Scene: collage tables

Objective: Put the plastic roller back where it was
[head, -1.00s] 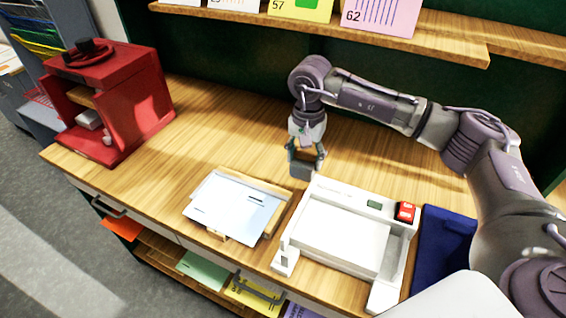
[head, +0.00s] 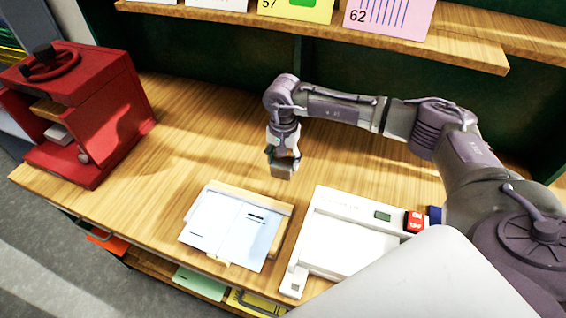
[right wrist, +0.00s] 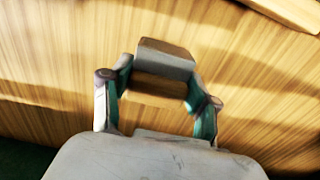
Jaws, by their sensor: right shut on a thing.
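My right gripper (head: 284,158) is shut on a small grey, blocky piece (head: 283,172), apparently the plastic roller. It holds the piece over the wooden table, behind the clipboard-like board with pale sheets and the white machine. In the right wrist view the grey piece (right wrist: 166,54) sits between the two green-padded fingers. Its underside is hidden in the head view, and I cannot tell whether it touches the table. My left gripper is not in view.
A red press (head: 82,115) stands at the left of the table (head: 190,130). Pale sheets (head: 225,228) lie on a wooden board at the front. A white machine (head: 345,232) with a red switch is at front right. A shelf (head: 440,45) with cards runs above. The table's middle is clear.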

